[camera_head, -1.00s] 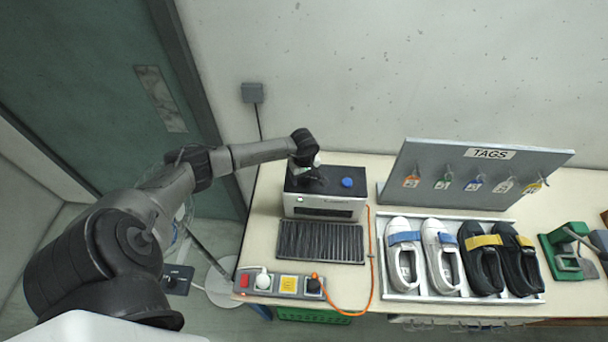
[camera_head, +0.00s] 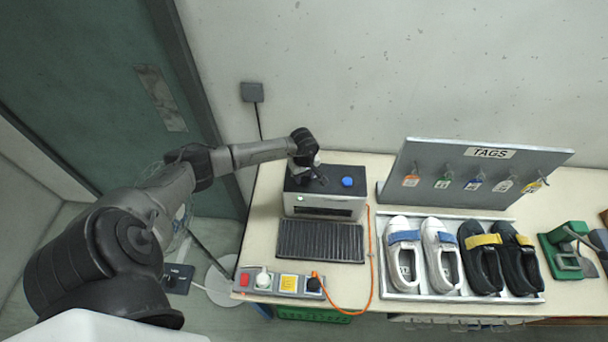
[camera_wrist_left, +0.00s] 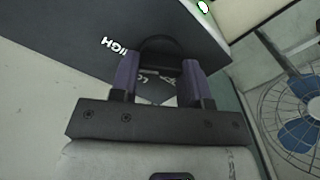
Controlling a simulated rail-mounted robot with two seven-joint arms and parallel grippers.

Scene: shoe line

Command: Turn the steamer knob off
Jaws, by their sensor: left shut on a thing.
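The steamer (camera_head: 308,210) is a light box with a dark top, on the left part of the table. A blue button (camera_head: 347,182) is on its top, and a small green light shows at its front left. My left gripper (camera_head: 316,176) is over the steamer's top, left of the blue button. In the left wrist view, its purple fingers (camera_wrist_left: 160,80) are shut on the dark round knob (camera_wrist_left: 160,47). "HIGH" and part of "LO" show beside the knob; its pointer setting cannot be read. The knob is hidden in the head view. My right gripper is not in view.
A dark ribbed mat (camera_head: 320,241) lies before the steamer. A power strip (camera_head: 278,283) with an orange cable is at the table's front edge. A shoe tray (camera_head: 419,296) and a grey tag board (camera_head: 420,162) stand to the right. A fan (camera_wrist_left: 297,118) shows in the wrist view.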

